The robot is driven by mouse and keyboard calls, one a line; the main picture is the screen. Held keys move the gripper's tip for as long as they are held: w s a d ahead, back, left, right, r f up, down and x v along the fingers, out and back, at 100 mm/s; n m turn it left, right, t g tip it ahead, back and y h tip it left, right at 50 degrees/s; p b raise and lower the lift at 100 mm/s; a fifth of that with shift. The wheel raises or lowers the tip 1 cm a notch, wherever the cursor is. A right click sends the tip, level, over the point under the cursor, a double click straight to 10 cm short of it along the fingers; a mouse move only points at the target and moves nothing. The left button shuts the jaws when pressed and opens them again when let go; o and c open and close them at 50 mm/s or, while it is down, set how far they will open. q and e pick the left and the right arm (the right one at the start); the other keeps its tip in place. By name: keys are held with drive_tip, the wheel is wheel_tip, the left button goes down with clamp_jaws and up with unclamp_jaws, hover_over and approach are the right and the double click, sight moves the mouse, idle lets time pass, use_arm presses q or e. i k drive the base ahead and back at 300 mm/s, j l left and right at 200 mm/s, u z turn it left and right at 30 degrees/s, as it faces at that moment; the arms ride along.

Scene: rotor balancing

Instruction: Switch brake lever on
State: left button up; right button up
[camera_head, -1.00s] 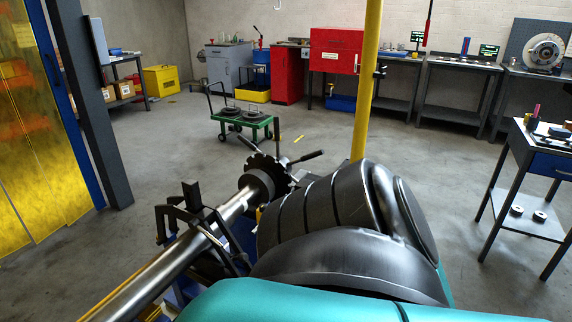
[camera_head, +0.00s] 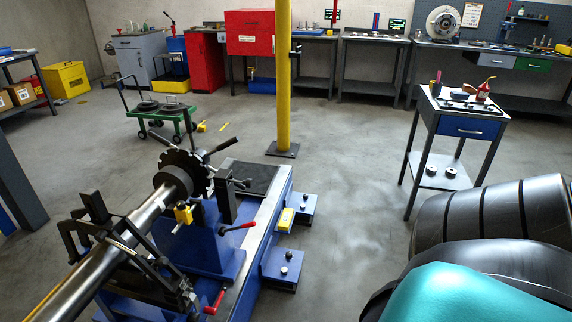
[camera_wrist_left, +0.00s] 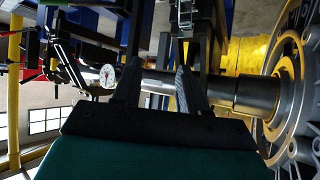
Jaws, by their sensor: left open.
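The rotor shaft (camera_head: 120,240) lies across the blue balancing machine (camera_head: 205,248), with a notched disc (camera_head: 186,172) at its end. A lever with a red handle (camera_head: 238,227) sticks out from the machine beside the disc. A second red handle (camera_head: 215,302) is lower down at the front. I cannot tell which one is the brake lever. In the left wrist view, my left gripper (camera_wrist_left: 158,82) is open, its two dark fingers apart with the shaft (camera_wrist_left: 245,92) behind them. I see nothing held between them. My right gripper is not in view.
The left wrist view shows a large grey wheel (camera_wrist_left: 293,85) at right and a dial gauge (camera_wrist_left: 107,75). A yellow post (camera_head: 283,80) stands behind the machine. A small tool table (camera_head: 462,125) is at right, a green cart (camera_head: 160,112) at back left. Floor between post and table is clear.

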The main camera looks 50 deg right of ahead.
sight(222, 232)
drive_tip(key=i+j+z, duration=0.1)
drive_tip(key=z, duration=1.2)
drive_tip(key=i+l+u, duration=0.1)
drive_tip(key=u, duration=0.3)
drive_tip(key=i+l+u, duration=0.1)
drive_tip(key=u, duration=0.25)
drive_tip(key=l+u, duration=0.4)
drive_tip(key=i+l+u, duration=0.15)
drive_tip(key=l, duration=0.25)
drive_tip(key=l+u, duration=0.1)
drive_tip(key=l, duration=0.35)
drive_tip(key=i+l, duration=0.1)
drive_tip(key=l, duration=0.3)
drive_tip(key=i+l, duration=0.1)
drive_tip(key=l, duration=0.25)
